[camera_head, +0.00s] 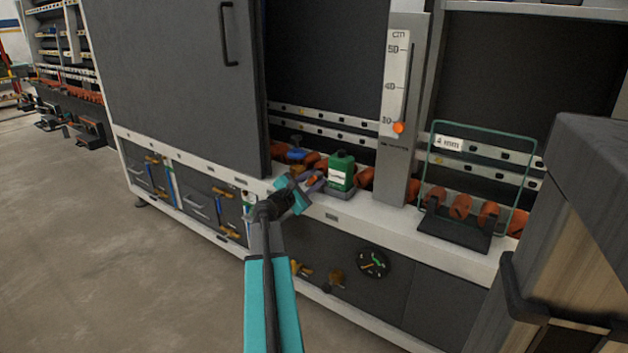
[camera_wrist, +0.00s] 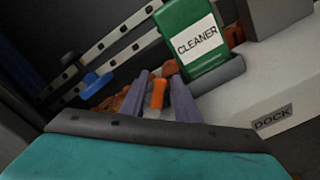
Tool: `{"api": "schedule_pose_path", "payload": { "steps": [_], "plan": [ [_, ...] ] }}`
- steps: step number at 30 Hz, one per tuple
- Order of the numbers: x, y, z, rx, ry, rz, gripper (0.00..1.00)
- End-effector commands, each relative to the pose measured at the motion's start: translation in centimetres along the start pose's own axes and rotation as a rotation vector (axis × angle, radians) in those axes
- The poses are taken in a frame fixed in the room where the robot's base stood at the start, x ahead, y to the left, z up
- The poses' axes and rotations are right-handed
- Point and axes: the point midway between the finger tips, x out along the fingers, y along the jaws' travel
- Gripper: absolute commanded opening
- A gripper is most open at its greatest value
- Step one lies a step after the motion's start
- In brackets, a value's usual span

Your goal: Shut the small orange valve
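A small orange handle (camera_wrist: 158,93), which looks like the small orange valve, stands between my gripper's fingers in the wrist view. It also shows as a small orange spot (camera_head: 312,180) in the head view. My gripper (camera_wrist: 160,84) has its two purple-grey fingers apart, one on each side of the handle. A narrow gap seems to show on both sides; I cannot tell whether either finger touches it. In the head view my gripper (camera_head: 311,179) reaches over the white ledge. The handle's base is hidden.
A green cleaner bottle (camera_head: 341,171) stands in a grey holder just right of my gripper. A blue handle (camera_wrist: 95,84) lies to the left, with orange-brown parts behind. A grey gauge post (camera_head: 397,165) and a green wire frame (camera_head: 480,127) stand further right on the ledge (camera_head: 440,242).

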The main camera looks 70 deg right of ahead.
Motion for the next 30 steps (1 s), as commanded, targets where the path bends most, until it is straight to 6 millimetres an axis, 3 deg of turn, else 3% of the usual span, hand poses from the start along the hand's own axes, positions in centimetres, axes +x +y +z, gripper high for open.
{"api": "schedule_pose_path", "payload": {
  "steps": [1,5,17,30],
  "plan": [
    [0.0,0.0,0.0,0.0,0.0,0.0,0.19],
    [0.0,0.0,0.0,0.0,0.0,0.0,0.0],
    [-0.2,0.3,-0.1,-0.024,0.002,0.001,0.0],
    [-0.3,1.2,0.0,-0.195,0.003,-0.001,0.0]
  ]
}}
